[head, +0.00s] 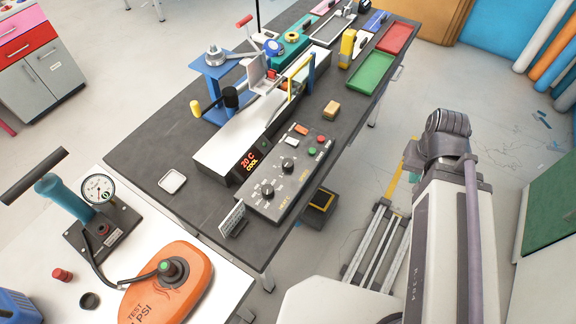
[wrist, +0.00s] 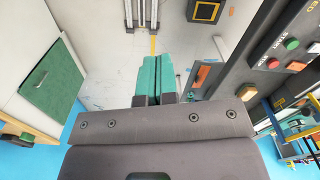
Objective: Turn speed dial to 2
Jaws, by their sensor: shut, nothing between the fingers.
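The grey control panel (head: 284,172) lies on the dark workbench in the head view. It carries two black dials, a nearer one (head: 267,190) and a farther one (head: 289,165); their labels and settings are too small to read, so I cannot tell which is the speed dial. The panel (wrist: 245,77) also shows at the right of the wrist view, with its buttons but no clear dial. My gripper (wrist: 158,78) has teal fingers, shut and empty, pointing over the floor beside the bench, apart from the panel. It does not show clearly in the head view.
Buttons, including a green one (wrist: 292,44) and a red one (wrist: 273,63), sit on the panel. A red display (head: 248,162) stands left of it. A yellow-brown block (head: 332,109) lies beyond.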

